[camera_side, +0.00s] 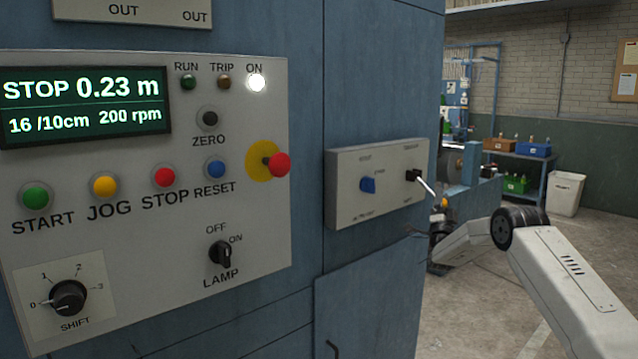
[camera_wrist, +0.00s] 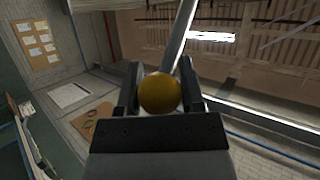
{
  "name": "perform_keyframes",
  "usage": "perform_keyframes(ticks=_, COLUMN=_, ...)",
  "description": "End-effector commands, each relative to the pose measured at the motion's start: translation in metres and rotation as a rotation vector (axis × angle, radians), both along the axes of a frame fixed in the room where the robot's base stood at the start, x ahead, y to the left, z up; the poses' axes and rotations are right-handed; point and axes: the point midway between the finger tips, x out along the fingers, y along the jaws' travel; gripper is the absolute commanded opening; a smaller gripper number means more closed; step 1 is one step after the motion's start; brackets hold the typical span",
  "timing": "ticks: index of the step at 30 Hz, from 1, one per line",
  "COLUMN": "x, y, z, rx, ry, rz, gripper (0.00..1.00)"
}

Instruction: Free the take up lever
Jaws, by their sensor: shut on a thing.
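The take up lever (camera_side: 426,186) is a pale metal rod that comes out of a black slot on the right of a small grey panel (camera_side: 350,207). It slants down to the right. Its yellow ball end (camera_side: 444,203) sits at my gripper (camera_side: 441,212). In the wrist view, the yellow ball (camera_wrist: 160,94) is between the two dark fingers of my gripper (camera_wrist: 160,82), which is shut on it. The rod (camera_wrist: 183,35) runs up from behind the ball. The small panel's lettering is too small to read surely.
A blue knob (camera_side: 368,185) sits left of the lever. The larger control panel (camera_side: 130,245) has buttons, a red stop knob (camera_side: 278,165) and a display (camera_side: 85,104) reading STOP 0.23 m. The ON lamp (camera_side: 256,82) is lit. Open floor lies right of the blue cabinet (camera_side: 365,290).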

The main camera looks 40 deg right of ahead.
Motion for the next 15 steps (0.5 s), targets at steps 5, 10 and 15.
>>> perform_keyframes(ticks=5, x=0.0004, y=-0.0002, z=-0.0088, rx=0.012, ry=0.018, rz=0.001, gripper=0.65)
perform_keyframes(ticks=10, x=0.0001, y=-0.0003, z=-0.0058, rx=0.008, ry=0.011, rz=0.0, gripper=0.83)
perform_keyframes(ticks=15, x=-0.0001, y=-0.0002, z=-0.004, rx=0.005, ry=0.008, rz=0.0, gripper=0.83)
